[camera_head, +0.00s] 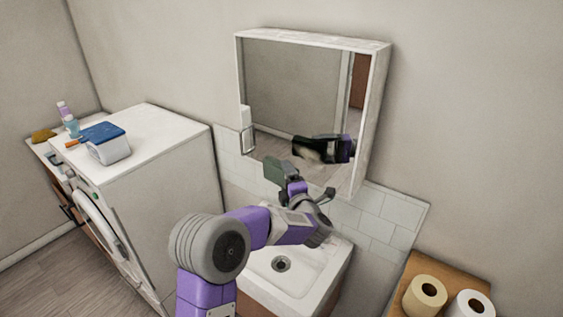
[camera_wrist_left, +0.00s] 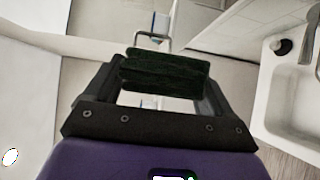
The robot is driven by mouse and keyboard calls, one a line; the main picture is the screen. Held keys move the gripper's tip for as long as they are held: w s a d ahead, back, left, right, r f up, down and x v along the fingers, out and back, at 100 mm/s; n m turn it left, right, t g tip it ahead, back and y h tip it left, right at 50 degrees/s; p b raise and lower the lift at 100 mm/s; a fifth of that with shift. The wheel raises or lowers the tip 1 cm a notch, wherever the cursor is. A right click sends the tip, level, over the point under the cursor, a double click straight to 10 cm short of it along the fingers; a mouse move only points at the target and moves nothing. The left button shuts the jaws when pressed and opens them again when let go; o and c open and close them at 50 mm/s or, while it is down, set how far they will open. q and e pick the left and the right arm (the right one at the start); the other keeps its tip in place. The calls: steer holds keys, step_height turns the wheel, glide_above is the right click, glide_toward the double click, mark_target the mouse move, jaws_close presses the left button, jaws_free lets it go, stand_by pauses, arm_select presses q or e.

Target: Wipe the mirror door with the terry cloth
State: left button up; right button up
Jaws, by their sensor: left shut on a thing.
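The mirror door (camera_head: 290,85) is the front of a white-framed wall cabinet above the sink, and it reflects the room and part of my arm. My left gripper (camera_head: 281,180) is shut on the dark green terry cloth (camera_head: 276,170), just in front of the mirror's lower edge. In the left wrist view the cloth (camera_wrist_left: 165,72) spans between the two fingertips. I cannot tell whether the cloth touches the mirror. My right gripper is not in view.
A white sink (camera_head: 290,275) with a faucet (camera_head: 325,193) lies below the cabinet. A washing machine (camera_head: 165,135) stands at left with a white container (camera_head: 110,150) and a blue item (camera_head: 102,133) on top. Toilet rolls (camera_head: 425,295) sit on a wooden shelf (camera_head: 449,270) at lower right.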

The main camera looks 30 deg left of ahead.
mark_target(281, 169)
arm_select(q)
steer(key=a+r+g, duration=0.1)
steer(key=r+n+y, duration=0.1)
steer(key=shift+s+a+r+g+p, duration=0.15)
steer(key=shift+a+r+g+p, duration=0.15)
steer(key=shift+a+g, duration=0.1)
steer(key=shift+a+r, duration=0.1)
steer(key=shift+w+d+p, duration=0.15)
steer(key=shift+w+p, duration=0.8)
steer(key=shift+w, duration=0.55)
steer(key=shift+w+d+p, duration=0.1)
steer(key=shift+w+p, duration=0.8)
steer(key=shift+w, duration=0.55)
steer(key=shift+w, duration=0.7)
steer(key=shift+d, duration=0.1)
